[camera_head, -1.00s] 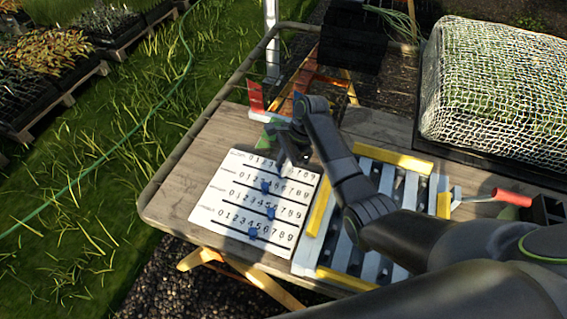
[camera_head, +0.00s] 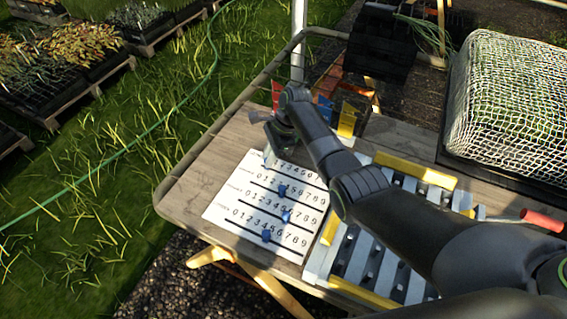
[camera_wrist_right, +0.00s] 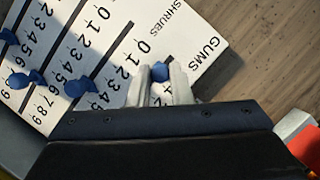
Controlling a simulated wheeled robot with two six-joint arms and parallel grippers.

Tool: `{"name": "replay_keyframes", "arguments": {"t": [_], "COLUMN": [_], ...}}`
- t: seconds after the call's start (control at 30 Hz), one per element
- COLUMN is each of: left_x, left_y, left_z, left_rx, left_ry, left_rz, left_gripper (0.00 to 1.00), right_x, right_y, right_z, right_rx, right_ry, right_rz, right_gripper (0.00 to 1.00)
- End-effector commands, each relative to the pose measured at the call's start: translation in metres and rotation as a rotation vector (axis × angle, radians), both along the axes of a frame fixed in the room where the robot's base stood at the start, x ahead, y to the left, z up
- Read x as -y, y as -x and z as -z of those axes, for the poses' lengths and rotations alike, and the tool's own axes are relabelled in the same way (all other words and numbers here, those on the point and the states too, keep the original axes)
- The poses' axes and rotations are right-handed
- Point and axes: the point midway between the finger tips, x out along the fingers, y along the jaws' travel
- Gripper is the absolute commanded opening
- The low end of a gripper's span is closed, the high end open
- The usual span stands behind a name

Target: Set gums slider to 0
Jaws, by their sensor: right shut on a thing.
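The white slider board (camera_head: 222,212) lies on the wooden table with several numbered rows and blue knobs. In the right wrist view, the word GUMS (camera_wrist_right: 202,50) labels the row nearest my gripper. My right gripper (camera_wrist_right: 160,88) is shut on that row's blue knob, the gums slider (camera_wrist_right: 160,71). In the head view, my right gripper (camera_head: 268,150) is at the left, low-number end of the top row. The gripper covers the digits there, so the exact mark under the knob is hidden. My left gripper is not in view.
Other blue knobs (camera_head: 282,190), (camera_head: 286,216) and (camera_head: 266,236) sit mid-row on the lower rows. A yellow-edged rack (camera_head: 415,168) stands right of the board. A netted tray (camera_head: 505,95) and a red-handled tool (camera_head: 542,220) are farther right. Colored pieces (camera_head: 346,120) stand behind.

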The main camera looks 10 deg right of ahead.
Motion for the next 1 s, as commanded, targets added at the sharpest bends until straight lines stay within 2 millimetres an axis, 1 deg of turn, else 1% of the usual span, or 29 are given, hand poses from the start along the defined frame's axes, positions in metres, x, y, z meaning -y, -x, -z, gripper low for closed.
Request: {"name": "replay_keyframes", "arguments": {"t": [0.03,0.13,0.47,0.5,0.6,0.67,0.9,1.0], "left_x": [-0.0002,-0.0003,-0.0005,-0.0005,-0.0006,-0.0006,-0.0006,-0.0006], "left_y": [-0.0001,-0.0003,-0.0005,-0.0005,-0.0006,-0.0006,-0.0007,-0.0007], "left_z": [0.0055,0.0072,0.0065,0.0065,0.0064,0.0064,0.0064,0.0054], "left_rx": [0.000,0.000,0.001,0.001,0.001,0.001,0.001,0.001], "left_ry": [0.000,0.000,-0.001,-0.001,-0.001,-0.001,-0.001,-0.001], "left_rz": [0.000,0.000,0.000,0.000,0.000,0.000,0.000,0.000], "left_gripper": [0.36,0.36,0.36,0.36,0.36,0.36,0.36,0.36], "right_x": [-0.0043,-0.0090,-0.0113,-0.0113,-0.0112,-0.0110,-0.0102,-0.0087], "right_y": [-0.0042,-0.0071,-0.0082,-0.0083,-0.0080,-0.0077,-0.0071,-0.0077], "right_z": [0.0012,-0.0001,-0.0022,-0.0023,-0.0022,-0.0018,-0.0010,-0.0044], "right_rx": [0.005,0.005,0.007,0.008,0.007,0.006,0.003,0.004], "right_ry": [0.001,0.001,-0.001,-0.002,-0.001,0.000,0.000,0.001], "right_rz": [0.000,0.000,0.001,0.001,0.001,0.000,0.000,0.002], "right_gripper": [0.00,0.00,0.00,0.21,0.34,0.41,0.41,0.41]}}
